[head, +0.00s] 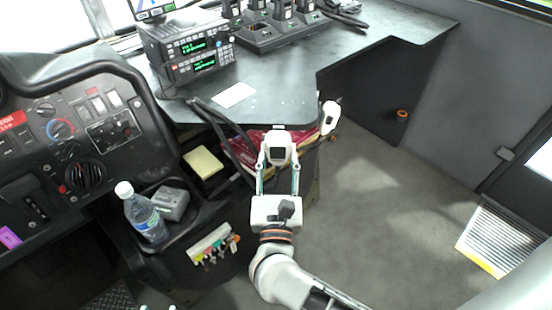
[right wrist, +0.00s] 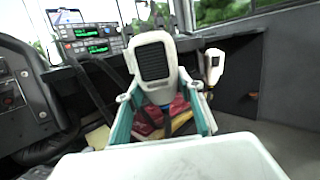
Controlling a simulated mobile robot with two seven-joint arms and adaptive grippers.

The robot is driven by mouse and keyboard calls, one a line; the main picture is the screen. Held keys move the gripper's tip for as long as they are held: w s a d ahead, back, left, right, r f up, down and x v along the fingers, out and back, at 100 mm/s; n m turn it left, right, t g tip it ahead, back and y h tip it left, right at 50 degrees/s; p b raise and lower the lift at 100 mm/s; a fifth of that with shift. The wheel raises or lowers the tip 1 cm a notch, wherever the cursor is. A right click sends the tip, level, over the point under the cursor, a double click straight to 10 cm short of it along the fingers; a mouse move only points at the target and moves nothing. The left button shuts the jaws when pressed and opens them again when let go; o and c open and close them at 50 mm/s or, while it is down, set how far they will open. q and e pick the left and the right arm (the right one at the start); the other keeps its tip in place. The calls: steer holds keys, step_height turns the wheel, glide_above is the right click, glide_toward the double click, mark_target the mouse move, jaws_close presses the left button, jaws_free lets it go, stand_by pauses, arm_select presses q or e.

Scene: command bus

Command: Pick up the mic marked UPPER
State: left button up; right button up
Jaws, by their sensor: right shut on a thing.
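A white hand mic with a dark grille (head: 279,148) is between the fingertips of my right gripper (head: 278,166), at the front edge of the dark desk. In the right wrist view the mic (right wrist: 154,62) stands upright with its grille facing me, and the gripper (right wrist: 160,97) is shut on it. A second white mic (head: 329,117) is to the right, apart from the gripper, by the desk's corner; it also shows in the right wrist view (right wrist: 214,65). I cannot read a marking on either mic. My left gripper is not in view.
Stacked radios with green displays (head: 190,50) and a charger with several handsets (head: 270,40) stand on the desk (head: 290,75). Black cables (head: 225,125) and red folders (head: 255,138) are close to the gripper. A bottle (head: 143,215) stands left.

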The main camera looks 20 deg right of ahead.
mark_target(278, 162)
steer(key=shift+r, duration=0.1)
steer(key=shift+s+a+r, duration=0.1)
steer(key=shift+s+a, duration=0.25)
steer(key=shift+s, duration=0.4)
steer(key=shift+s+a, duration=0.3)
steer(key=shift+s, duration=0.45)
steer(key=shift+c, duration=0.2)
steer(key=shift+s+a+r, duration=0.1)
steer(key=shift+s+a, duration=0.15)
steer(key=shift+s, duration=0.3)
steer(key=shift+s+a+r, duration=0.1)
steer(key=shift+s+a, duration=0.15)
steer(key=shift+s, duration=0.35)
steer(key=shift+s+a+r, duration=0.1)
steer(key=shift+s+a, duration=0.15)
steer(key=shift+s, duration=0.3)
